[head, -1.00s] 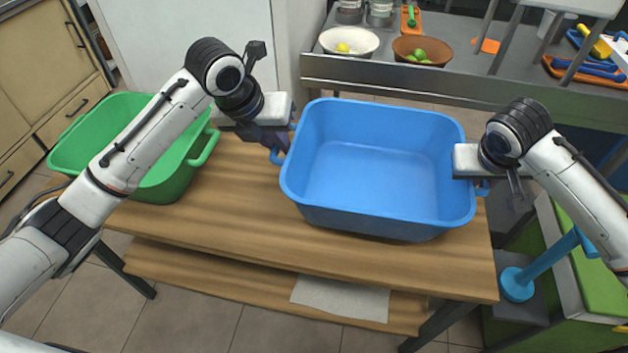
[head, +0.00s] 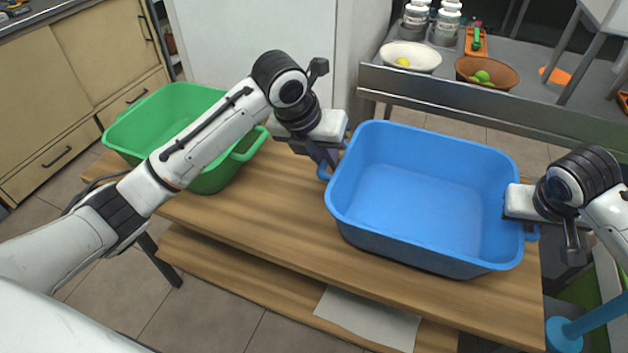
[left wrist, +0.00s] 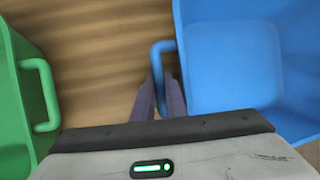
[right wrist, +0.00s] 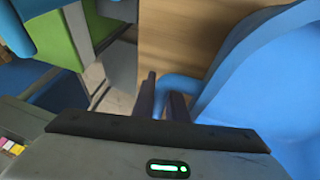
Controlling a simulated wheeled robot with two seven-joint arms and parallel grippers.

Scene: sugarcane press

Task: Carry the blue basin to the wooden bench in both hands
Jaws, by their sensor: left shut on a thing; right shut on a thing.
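The blue basin (head: 420,200) is empty and upright at the right part of the wooden bench (head: 230,235). I cannot tell whether its base touches the bench top or is slightly above it. My left gripper (left wrist: 159,90) is shut on the basin's left handle (left wrist: 162,62); in the head view the left gripper (head: 326,160) is at that same side. My right gripper (right wrist: 161,98) is shut on the right handle (right wrist: 180,84). In the head view the right fingertips are mostly hidden.
A green basin (head: 190,170) stands on the bench's left end, apart from the blue one. Behind is a metal counter (head: 480,105) with a white bowl (head: 411,57), a brown bowl (head: 487,73) and bottles. A pale sheet (head: 368,318) lies on the lower shelf.

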